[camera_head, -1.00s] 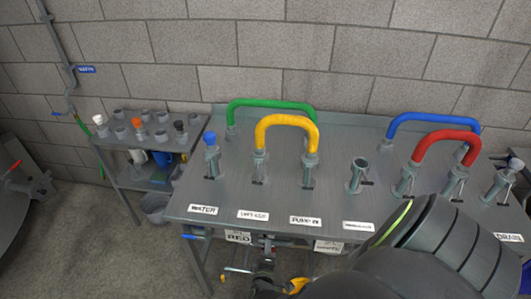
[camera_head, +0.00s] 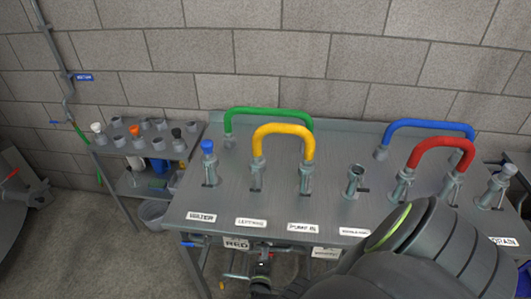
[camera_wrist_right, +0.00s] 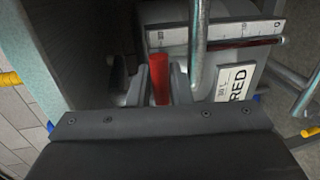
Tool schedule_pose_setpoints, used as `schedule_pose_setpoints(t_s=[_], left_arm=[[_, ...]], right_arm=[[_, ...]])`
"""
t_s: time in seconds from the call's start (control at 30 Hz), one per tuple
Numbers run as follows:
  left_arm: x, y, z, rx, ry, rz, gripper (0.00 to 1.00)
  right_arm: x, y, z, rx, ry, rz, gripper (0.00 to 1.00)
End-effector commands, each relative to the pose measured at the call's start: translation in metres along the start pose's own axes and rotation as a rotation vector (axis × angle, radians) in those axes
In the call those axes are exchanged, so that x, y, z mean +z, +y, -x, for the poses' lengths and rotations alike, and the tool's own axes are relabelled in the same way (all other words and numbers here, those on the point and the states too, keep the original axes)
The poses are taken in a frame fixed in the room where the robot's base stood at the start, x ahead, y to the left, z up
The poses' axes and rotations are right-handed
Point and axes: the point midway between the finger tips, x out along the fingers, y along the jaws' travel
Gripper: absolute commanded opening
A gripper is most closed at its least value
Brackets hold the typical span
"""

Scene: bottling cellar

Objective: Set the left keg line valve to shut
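In the right wrist view a red lever handle (camera_wrist_right: 159,78) stands between the two grey fingers of my right gripper (camera_wrist_right: 160,88). The fingers lie close on both sides of it; whether they press on it I cannot tell. In the head view valve parts with a small red spot (camera_head: 264,254) show below the table's front edge, partly hidden. My right arm hides much of the lower right there. The lever's valve body and line are mostly hidden. My left gripper is in neither view now.
A sign reading RED (camera_wrist_right: 238,82) hangs beside a grey pipe close to my right gripper. The metal table (camera_head: 330,205) above carries green (camera_head: 268,112), yellow (camera_head: 283,130), blue (camera_head: 430,126) and red (camera_head: 441,145) hose loops. A side rack (camera_head: 122,150) and bucket (camera_head: 152,212) stand left.

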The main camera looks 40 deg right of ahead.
Motion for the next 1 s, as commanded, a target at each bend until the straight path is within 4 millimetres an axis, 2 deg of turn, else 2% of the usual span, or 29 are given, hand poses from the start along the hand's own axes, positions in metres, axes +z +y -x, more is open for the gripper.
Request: schedule_pose_setpoints(t_s=[0.03, 0.1, 0.47, 0.67, 1.0], left_arm=[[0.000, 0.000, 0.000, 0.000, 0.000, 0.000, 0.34], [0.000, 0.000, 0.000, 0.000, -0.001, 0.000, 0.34], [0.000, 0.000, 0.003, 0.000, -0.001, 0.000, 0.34], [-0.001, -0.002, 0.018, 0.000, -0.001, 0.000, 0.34], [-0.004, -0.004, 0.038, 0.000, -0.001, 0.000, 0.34]], right_arm=[[0.000, 0.000, 0.000, 0.001, 0.000, 0.000, 0.25], [0.000, 0.000, 0.000, 0.000, 0.000, -0.001, 0.34], [-0.001, 0.001, 0.006, -0.003, 0.001, -0.002, 0.34], [0.000, 0.002, 0.041, -0.006, 0.001, -0.003, 0.34], [0.000, 0.002, 0.124, -0.004, 0.000, -0.002, 0.34]])
